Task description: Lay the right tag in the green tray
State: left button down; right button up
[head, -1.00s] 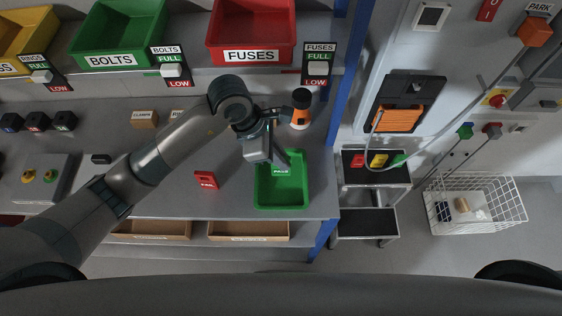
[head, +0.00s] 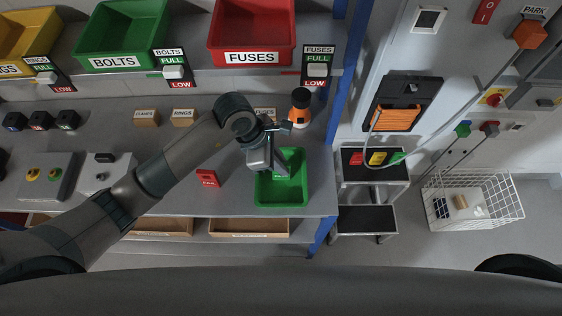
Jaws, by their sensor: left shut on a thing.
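The green tray (head: 294,198) sits on the grey bench near its right front corner. My left gripper (head: 277,170) is over the tray and shut on a green tag (head: 280,177) with white lettering, which the fingers partly cover. I cannot tell whether the tag touches the tray floor. A red tag (head: 208,179), seemingly marked FAIL, stands on the bench left of the tray. My right gripper is not in view.
An orange and black bottle-shaped thing (head: 300,110) stands behind the tray, close to my left wrist. A blue post (head: 340,85) rises at the bench's right end. The bench between red tag and tray is clear.

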pick_arm(q)
jog(key=shift+f, duration=0.15)
jog(key=c, duration=1.8)
grip_release()
jog(key=shift+a+r, duration=0.1)
jog(key=shift+r, duration=0.2)
jog(key=b+v, duration=0.3)
jog(key=v, duration=0.8)
jog(key=shift+a+r, duration=0.1)
jog(key=shift+r, duration=0.25)
